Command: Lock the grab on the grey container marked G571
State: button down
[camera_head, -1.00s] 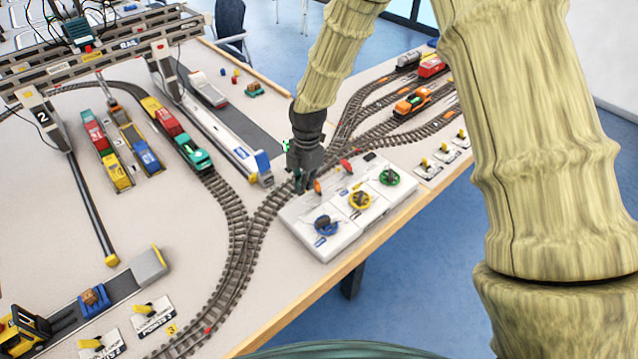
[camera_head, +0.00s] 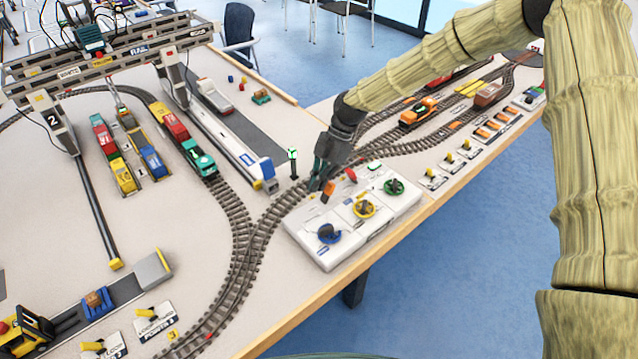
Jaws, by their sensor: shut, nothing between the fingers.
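A white control panel (camera_head: 345,240) lies at the table's front edge, with a blue knob (camera_head: 328,233), a yellow knob (camera_head: 364,207) and a green knob (camera_head: 394,186). An orange lever (camera_head: 328,192) and a red lever (camera_head: 351,175) stand along its back side. My gripper (camera_head: 318,186) is shut and empty, pointing down right beside the orange lever; I cannot tell whether they touch. The gantry crane (camera_head: 120,52) stands at upper left, with a teal trolley (camera_head: 90,38) on its beams. No G571 marking is readable, and I cannot make out the grab's lock or the grey container.
A train with a teal locomotive (camera_head: 199,158) stands on the curved track. Coloured wagons (camera_head: 115,155) stand under the crane. A small post with a green-lit top (camera_head: 293,160) is just left of my gripper. Orange vehicle (camera_head: 418,112) and tracks lie behind my arm.

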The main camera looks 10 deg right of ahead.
jog(key=shift+d+r, duration=0.1)
jog(key=shift+r+p, duration=0.3)
jog(key=shift+r, duration=0.3)
notch_tip(320, 180, up, 9)
jog(key=b, duration=0.2)
send_over(328, 185)
jog(key=shift+w+f, duration=0.1)
dwell(0.4)
dwell(1.2)
